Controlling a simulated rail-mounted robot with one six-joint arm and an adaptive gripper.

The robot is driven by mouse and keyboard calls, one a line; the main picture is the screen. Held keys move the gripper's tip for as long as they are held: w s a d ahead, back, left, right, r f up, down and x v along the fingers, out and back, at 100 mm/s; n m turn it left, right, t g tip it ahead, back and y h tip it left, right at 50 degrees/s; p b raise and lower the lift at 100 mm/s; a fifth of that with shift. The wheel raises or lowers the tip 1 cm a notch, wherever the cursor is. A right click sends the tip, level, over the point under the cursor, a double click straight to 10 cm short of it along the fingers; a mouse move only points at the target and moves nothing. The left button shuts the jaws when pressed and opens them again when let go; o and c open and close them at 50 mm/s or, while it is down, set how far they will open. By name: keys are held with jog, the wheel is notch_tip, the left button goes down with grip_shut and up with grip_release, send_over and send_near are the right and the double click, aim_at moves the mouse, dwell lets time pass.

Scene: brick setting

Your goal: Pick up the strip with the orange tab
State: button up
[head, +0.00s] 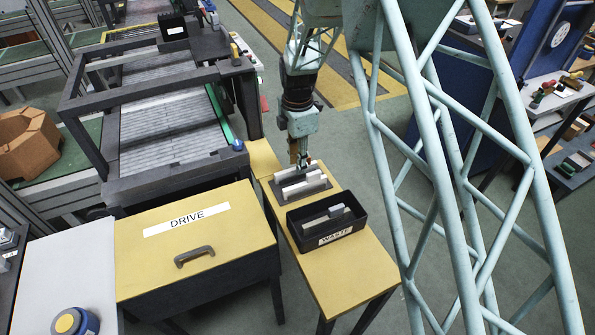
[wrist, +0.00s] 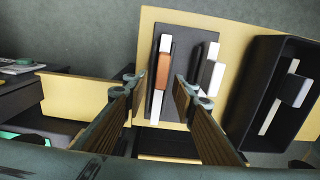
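The strip with the orange tab (wrist: 162,82) lies on a dark plate (wrist: 184,42) in the wrist view. It is white at its upper end, with a brownish-orange block around its middle and a pale lower part. My gripper (wrist: 161,87) is open, and the strip shows between its two fingers, with a gap on each side. A second white strip with a grey tab (wrist: 209,77) lies to its right on the plate. In the head view my gripper (head: 300,161) is right above the plate's far end; the orange tab is not distinguishable there.
A black bin labelled WASTE (head: 320,239) stands beside the plate on the yellow table (head: 363,275) and holds a strip with a dark tab (wrist: 293,90). A yellow box labelled DRIVE (head: 222,240) and a roller conveyor (head: 165,120) stand to the left.

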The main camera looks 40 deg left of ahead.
jog(key=shift+c, duration=0.9)
grip_shut()
jog(key=shift+r, duration=0.1)
jog(key=shift+r+p, duration=0.55)
jog(key=shift+r, duration=4.4)
